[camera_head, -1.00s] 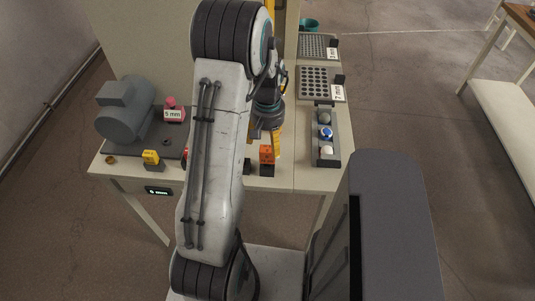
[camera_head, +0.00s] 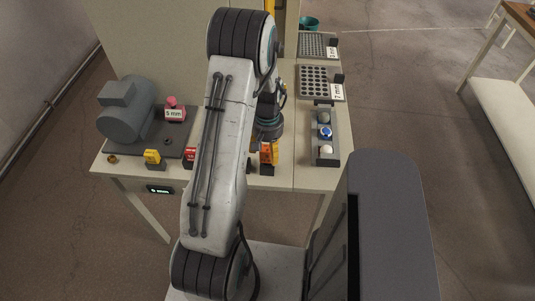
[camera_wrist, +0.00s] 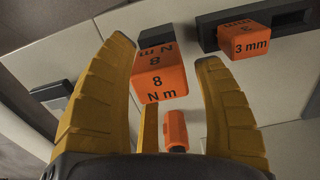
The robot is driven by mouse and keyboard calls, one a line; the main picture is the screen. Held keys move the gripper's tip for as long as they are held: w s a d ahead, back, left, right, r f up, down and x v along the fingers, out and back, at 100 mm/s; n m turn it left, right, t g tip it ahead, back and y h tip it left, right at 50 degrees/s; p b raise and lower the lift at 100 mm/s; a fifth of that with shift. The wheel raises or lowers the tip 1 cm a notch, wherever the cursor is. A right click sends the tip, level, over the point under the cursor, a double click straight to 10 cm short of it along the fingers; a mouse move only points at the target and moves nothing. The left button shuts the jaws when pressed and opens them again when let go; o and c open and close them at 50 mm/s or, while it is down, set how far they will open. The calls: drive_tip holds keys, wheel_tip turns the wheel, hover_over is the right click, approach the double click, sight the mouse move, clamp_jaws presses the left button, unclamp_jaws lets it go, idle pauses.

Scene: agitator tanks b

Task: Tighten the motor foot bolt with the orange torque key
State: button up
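An orange block (camera_wrist: 161,75) marked "8 N m" shows in the wrist view, between and beyond my yellow fingers. A smaller orange faceted piece (camera_wrist: 175,131), perhaps the torque key's handle, lies between the fingers closer to the palm. My gripper (camera_wrist: 180,85) is open, with clear gaps beside both orange pieces. In the head view my arm hides most of the gripper, and an orange block (camera_head: 266,152) shows by its yellow fingers. The grey motor (camera_head: 126,112) stands on a dark plate at the left of the bench. I cannot make out its foot bolt.
Yellow (camera_head: 152,157) and red (camera_head: 190,154) blocks stand along the front edge. A pink piece with a "5 mm" label (camera_head: 174,114) is beside the motor. A hole tray (camera_head: 318,83) and a button box (camera_head: 325,150) are at right. The wrist view shows an orange "3 mm" block (camera_wrist: 245,43).

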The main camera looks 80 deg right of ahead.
drive_tip(key=c, duration=1.2)
drive_tip(key=shift+r, duration=0.1)
drive_tip(key=shift+r, duration=0.45)
wheel_tip(320, 180, up, 3)
drive_tip(key=shift+r+b, duration=0.1)
drive_tip(key=shift+b, duration=0.45)
drive_tip(key=a+r+b, duration=0.1)
drive_tip(key=a+r, duration=0.2)
drive_tip(key=a, duration=0.2)
drive_tip(key=w+a+r+b, duration=0.1)
drive_tip(key=a+r, duration=0.2)
drive_tip(key=a, duration=0.3)
drive_tip(key=shift+a+r, duration=0.3)
drive_tip(key=shift+r, duration=0.05)
